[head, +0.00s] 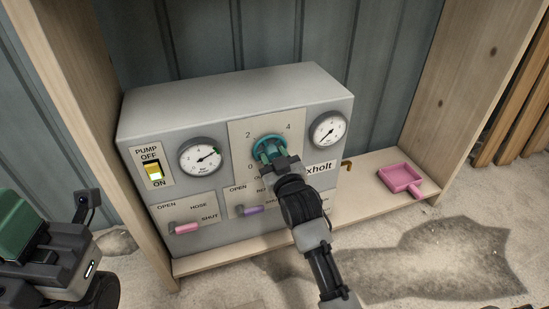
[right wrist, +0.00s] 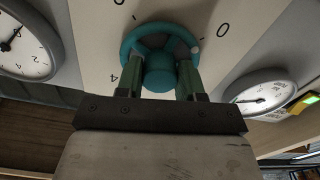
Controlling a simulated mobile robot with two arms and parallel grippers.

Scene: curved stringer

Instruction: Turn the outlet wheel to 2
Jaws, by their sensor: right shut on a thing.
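The outlet wheel (head: 268,146) is a teal handwheel on a pale plate of the grey panel, with 0, 2 and 4 printed around it. My right gripper (head: 275,155) is shut on it from the front. The right wrist view shows the wheel (right wrist: 160,40) with a green finger on each side of its hub. A pale mark on the rim points close to the 0 (right wrist: 222,30). The 2 (head: 248,134) shows at the wheel's upper left in the head view. My left gripper (head: 45,255) is at the lower left, away from the panel; its fingertips are unclear.
Two round gauges (head: 201,157) (head: 328,130) flank the wheel. A yellow pump switch (head: 152,170), a pink hose lever (head: 184,228) and a purple lever (head: 252,210) sit nearby. A pink tray (head: 400,178) lies on the shelf at right. Wooden posts (head: 85,110) stand either side.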

